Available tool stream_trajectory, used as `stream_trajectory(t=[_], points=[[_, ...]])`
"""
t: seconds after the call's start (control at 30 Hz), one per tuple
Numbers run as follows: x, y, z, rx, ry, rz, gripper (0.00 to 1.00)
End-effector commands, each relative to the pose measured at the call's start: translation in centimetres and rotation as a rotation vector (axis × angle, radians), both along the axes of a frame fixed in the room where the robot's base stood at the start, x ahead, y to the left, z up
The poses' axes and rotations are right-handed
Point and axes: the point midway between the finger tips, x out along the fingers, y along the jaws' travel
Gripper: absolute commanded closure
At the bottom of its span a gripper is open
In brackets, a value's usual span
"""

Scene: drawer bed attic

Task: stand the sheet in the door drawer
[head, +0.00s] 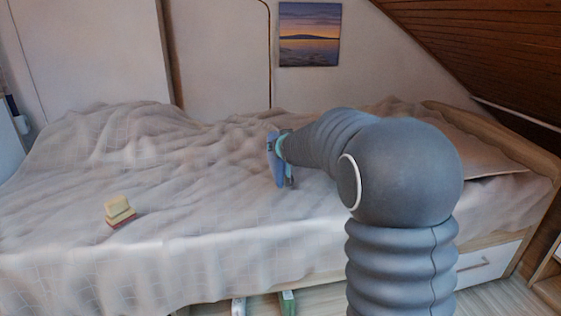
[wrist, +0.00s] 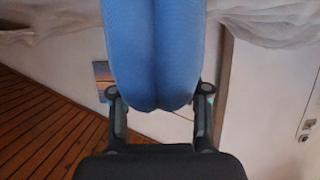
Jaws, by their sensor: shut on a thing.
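The sheet is a blue folded bundle (head: 273,160) held by my gripper (head: 284,158) above the bed. In the wrist view the blue sheet (wrist: 155,50) fills the space between the two fingers of my gripper (wrist: 157,95), which are shut on it. The sheet hangs clear of the bed cover, as far as I can tell. Under the bed's front edge, a white drawer front with a handle (head: 482,265) shows at the right and looks closed. At the bottom centre, a green item (head: 287,302) and a whitish item (head: 238,306) show below the bed edge. I cannot tell which drawer is the door drawer.
The bed (head: 180,235) with a rumpled pale cover spans the view. A small stack of yellow and red blocks (head: 119,211) lies on it at the left. A pillow (head: 475,155) is at the right, under a sloping wooden ceiling (head: 490,45). A sunset picture (head: 309,35) hangs on the wall.

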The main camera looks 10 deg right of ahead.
Motion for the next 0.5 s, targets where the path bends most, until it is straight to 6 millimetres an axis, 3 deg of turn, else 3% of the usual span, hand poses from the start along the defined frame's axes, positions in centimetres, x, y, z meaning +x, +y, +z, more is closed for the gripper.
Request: stream_trajectory(t=[0.27, 0.5], points=[[0.0, 0.0, -3.4, 0.000, 0.001, 0.000, 1.00], [0.0, 0.0, -3.6, 0.000, -0.002, 0.000, 1.00]])
